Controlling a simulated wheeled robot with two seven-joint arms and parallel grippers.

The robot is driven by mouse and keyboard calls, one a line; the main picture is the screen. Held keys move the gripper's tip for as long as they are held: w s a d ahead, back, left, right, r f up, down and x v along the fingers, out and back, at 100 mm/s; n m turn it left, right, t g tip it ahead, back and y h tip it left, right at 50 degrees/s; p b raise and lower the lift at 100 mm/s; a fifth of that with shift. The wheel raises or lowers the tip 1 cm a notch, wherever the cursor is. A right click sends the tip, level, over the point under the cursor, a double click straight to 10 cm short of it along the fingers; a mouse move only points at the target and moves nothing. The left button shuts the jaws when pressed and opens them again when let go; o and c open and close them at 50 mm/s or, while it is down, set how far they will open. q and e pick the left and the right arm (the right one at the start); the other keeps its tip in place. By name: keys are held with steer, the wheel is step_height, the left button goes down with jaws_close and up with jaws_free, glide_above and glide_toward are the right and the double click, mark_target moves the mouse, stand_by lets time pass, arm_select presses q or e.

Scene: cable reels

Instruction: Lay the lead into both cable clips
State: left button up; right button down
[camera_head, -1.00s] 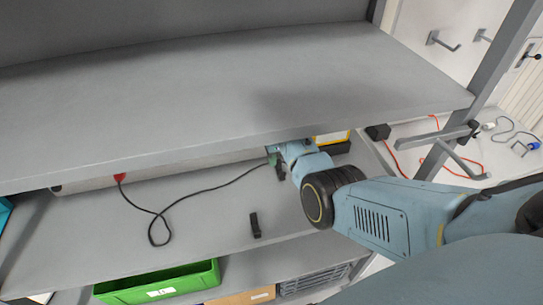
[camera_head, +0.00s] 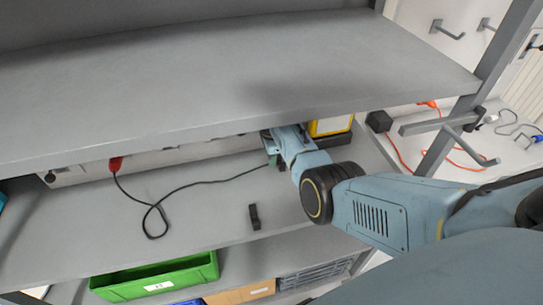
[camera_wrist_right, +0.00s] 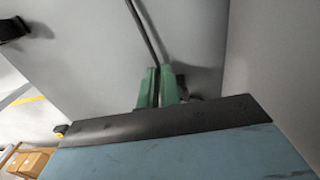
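The black lead (camera_head: 205,183) runs across the middle shelf from a red plug (camera_head: 116,163) at the left, makes a bend, and rises to my right gripper (camera_head: 271,158). In the right wrist view, the gripper's green fingers (camera_wrist_right: 158,88) are closed together on the lead (camera_wrist_right: 146,35). One black cable clip (camera_head: 254,217) stands on the shelf in front of the gripper, apart from the lead. A dark piece (camera_wrist_right: 182,86) shows just behind the fingers; I cannot tell if it is the other clip. A black object (camera_wrist_right: 14,29) is at upper left there. My left gripper is not in view.
The upper shelf (camera_head: 230,75) overhangs my right gripper closely. A yellow-framed item (camera_head: 331,125) stands right of it. A green bin (camera_head: 155,278) and a grey crate (camera_head: 318,277) sit on the shelf below.

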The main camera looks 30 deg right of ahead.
stand_by(0.3)
steer(key=c, duration=0.9)
jaws_free()
steer(key=shift+r, duration=0.1)
step_height(320, 180, up, 3)
steer(key=p, duration=0.3)
steer(key=shift+r, duration=2.45)
